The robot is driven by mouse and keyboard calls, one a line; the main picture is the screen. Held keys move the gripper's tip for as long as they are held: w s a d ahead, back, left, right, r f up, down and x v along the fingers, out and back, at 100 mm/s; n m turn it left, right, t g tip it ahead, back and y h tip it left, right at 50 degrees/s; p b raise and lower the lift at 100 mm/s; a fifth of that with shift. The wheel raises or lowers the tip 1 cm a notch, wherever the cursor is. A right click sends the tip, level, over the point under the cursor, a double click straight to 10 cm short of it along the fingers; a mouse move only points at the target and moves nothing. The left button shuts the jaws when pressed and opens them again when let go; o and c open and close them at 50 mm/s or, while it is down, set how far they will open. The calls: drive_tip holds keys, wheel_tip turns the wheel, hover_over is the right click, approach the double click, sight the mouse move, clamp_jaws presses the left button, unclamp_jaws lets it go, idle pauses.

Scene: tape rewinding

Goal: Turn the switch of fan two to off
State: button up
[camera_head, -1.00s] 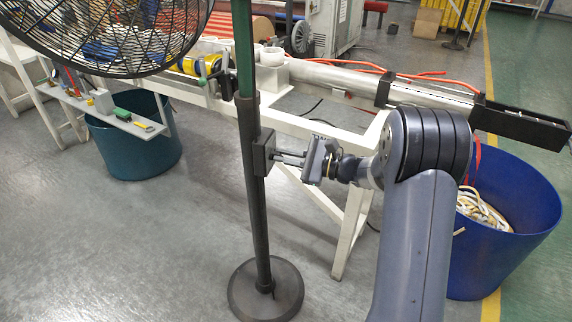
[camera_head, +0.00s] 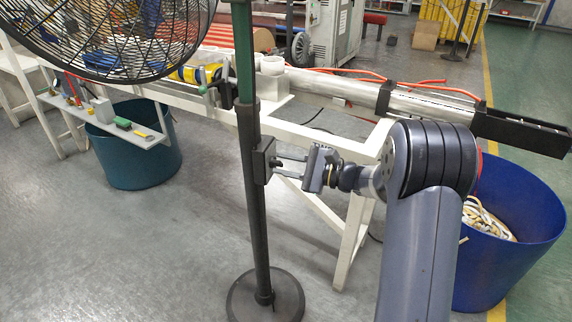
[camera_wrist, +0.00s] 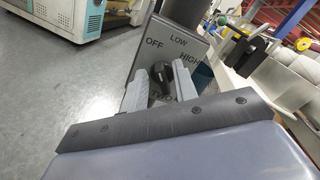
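The grey switch box of the fan (camera_head: 263,160) is mounted on the dark fan pole (camera_head: 255,215). In the wrist view the switch panel (camera_wrist: 168,48) shows the labels OFF, LOW and HIGH. The dark switch knob (camera_wrist: 162,84) is partly hidden; its pointing direction is hard to tell. My gripper (camera_head: 279,166) is at the right side of the box, fingers pointing at it. In the wrist view its two fingers (camera_wrist: 159,82) are apart, one on each side of the knob; contact with it cannot be told.
The fan cage (camera_head: 110,30) is at upper left and the round pole base (camera_head: 265,300) on the floor. A white frame table (camera_head: 350,235) stands behind the pole. A blue bin (camera_head: 510,255) is at right, a teal bin (camera_head: 135,165) at left.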

drive_tip(key=shift+o, duration=0.2)
drive_tip(key=p+v, duration=0.1)
drive_tip(key=v, duration=1)
drive_tip(key=shift+w+a, duration=0.15)
drive_tip(key=b+x, duration=0.1)
drive_tip(key=x, duration=0.9)
drive_tip(key=shift+a, duration=0.15)
drive_tip(key=shift+w+a, duration=0.1)
drive_tip(key=shift+a, duration=0.2)
drive_tip(key=shift+d+r+p, duration=0.1)
drive_tip(key=shift+r+p, duration=0.05)
drive_tip(key=shift+p, duration=0.15)
drive_tip(key=shift+f+b, duration=0.2)
drive_tip(key=shift+b, duration=0.2)
